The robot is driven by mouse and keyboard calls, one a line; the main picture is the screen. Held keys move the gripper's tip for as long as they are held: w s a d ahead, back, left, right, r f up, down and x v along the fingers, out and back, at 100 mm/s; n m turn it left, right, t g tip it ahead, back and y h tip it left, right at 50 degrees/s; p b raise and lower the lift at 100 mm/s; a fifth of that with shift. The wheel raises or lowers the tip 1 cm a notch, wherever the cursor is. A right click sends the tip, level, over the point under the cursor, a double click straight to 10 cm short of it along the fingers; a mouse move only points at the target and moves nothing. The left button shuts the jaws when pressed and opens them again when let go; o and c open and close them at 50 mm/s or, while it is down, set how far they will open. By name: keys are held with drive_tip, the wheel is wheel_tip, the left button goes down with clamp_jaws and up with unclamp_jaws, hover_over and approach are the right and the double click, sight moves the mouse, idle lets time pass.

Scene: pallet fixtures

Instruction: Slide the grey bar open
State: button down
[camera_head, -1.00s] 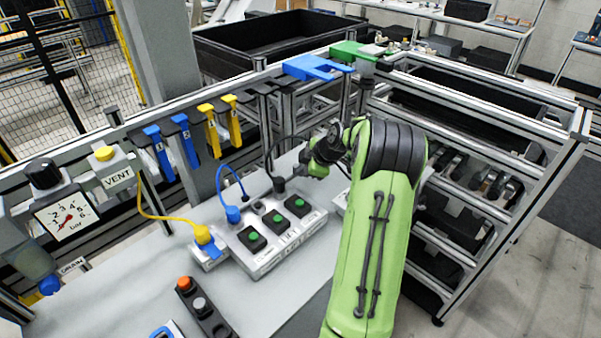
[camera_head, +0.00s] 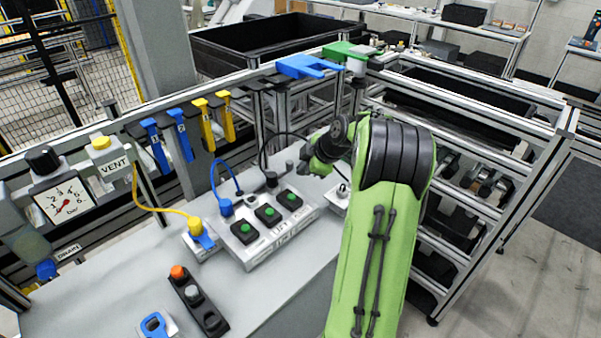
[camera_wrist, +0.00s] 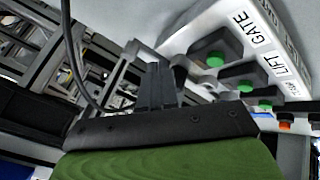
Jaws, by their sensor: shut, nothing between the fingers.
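I cannot pick out the grey bar with certainty. A small grey piece (camera_head: 358,64) sits beside a green block (camera_head: 340,50) on the top rail in the head view, beyond my arm. My gripper shows in the wrist view with its dark fingers (camera_wrist: 158,86) together and nothing between them. It is close to the button box, whose GATE and LIFT labels (camera_wrist: 262,42) face the wrist camera. In the head view my wrist is above the bench behind this box (camera_head: 270,232), and the fingertips cannot be made out.
A dark cable (camera_wrist: 72,55) runs close by my gripper. Blue (camera_head: 300,67) and yellow (camera_head: 226,116) parts are along the rail. A gauge (camera_head: 63,200), a yellow-plugged cable (camera_head: 150,208) and a button strip (camera_head: 196,298) are at left.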

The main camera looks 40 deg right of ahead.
drive_tip(key=v, duration=0.5)
drive_tip(key=shift+s+r, duration=0.1)
drive_tip(key=shift+s, duration=0.2)
drive_tip(key=s+a+r+m+g, duration=0.1)
drive_tip(key=s+a+r+m, duration=0.15)
drive_tip(key=a, duration=0.75)
drive_tip(key=s+a+r+m+g, duration=0.1)
drive_tip(key=a+r, duration=0.3)
drive_tip(key=a, duration=0.7)
drive_tip(key=s+a+f+m, duration=0.1)
drive_tip(key=s+a+m, duration=0.2)
drive_tip(key=s+a, duration=0.2)
drive_tip(key=s+a+f+m, duration=0.1)
drive_tip(key=s+a+m, duration=0.2)
drive_tip(key=s, duration=0.9)
drive_tip(key=shift+a+h, duration=0.3)
drive_tip(key=shift+a, duration=0.85)
